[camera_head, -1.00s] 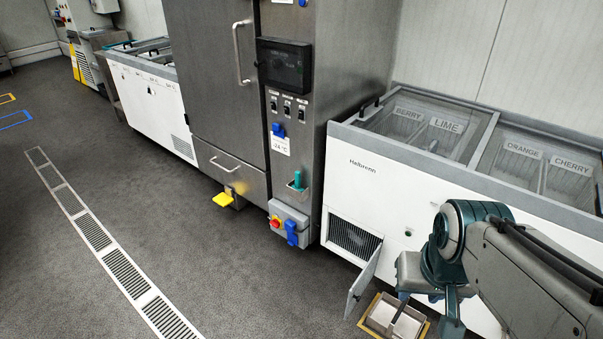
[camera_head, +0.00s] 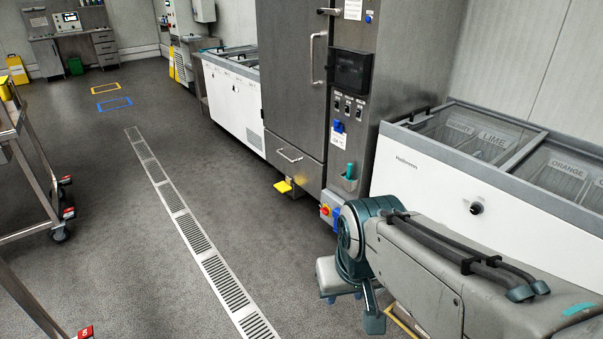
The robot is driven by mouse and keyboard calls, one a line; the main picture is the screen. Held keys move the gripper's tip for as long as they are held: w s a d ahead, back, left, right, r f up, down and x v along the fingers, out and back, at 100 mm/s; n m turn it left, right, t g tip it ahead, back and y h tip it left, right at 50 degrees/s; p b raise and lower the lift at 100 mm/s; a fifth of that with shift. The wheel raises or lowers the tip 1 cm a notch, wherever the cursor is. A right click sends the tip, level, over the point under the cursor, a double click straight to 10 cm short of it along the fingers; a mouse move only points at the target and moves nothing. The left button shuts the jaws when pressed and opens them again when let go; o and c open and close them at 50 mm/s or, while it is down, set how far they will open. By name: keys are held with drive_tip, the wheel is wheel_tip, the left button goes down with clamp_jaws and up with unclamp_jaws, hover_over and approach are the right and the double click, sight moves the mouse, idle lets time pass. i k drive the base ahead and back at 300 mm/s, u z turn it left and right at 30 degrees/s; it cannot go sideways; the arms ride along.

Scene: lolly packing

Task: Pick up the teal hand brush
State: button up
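A small teal upright object (camera_head: 349,171) sits in a holder on the front of the steel cabinet, below the switches. It may be the handle of the teal hand brush, but it is too small to be sure. No other hand brush can be made out. My gripper (camera_head: 343,295) hangs at the lower middle, in front of the cabinet's foot and below the teal object in the picture. My arm partly hides it, and its fingers are too unclear to tell open from shut.
A white chest freezer (camera_head: 435,178) with lidded tubs stands right of the steel cabinet (camera_head: 290,90). A yellow pedal (camera_head: 282,186) sticks out at the cabinet's foot. A wheeled steel trolley (camera_head: 30,180) stands at left. The floor around the drain grate (camera_head: 195,235) is clear.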

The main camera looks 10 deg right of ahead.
sight(348, 176)
drive_tip(key=u, duration=0.4)
drive_tip(key=i, duration=1.05)
drive_tip(key=u, duration=0.25)
drive_tip(key=i, duration=1.5)
drive_tip(key=z, duration=0.85)
drive_tip(key=i, duration=0.9)
drive_tip(key=z, duration=1.55)
drive_tip(key=i, duration=0.5)
drive_tip(key=z, duration=0.35)
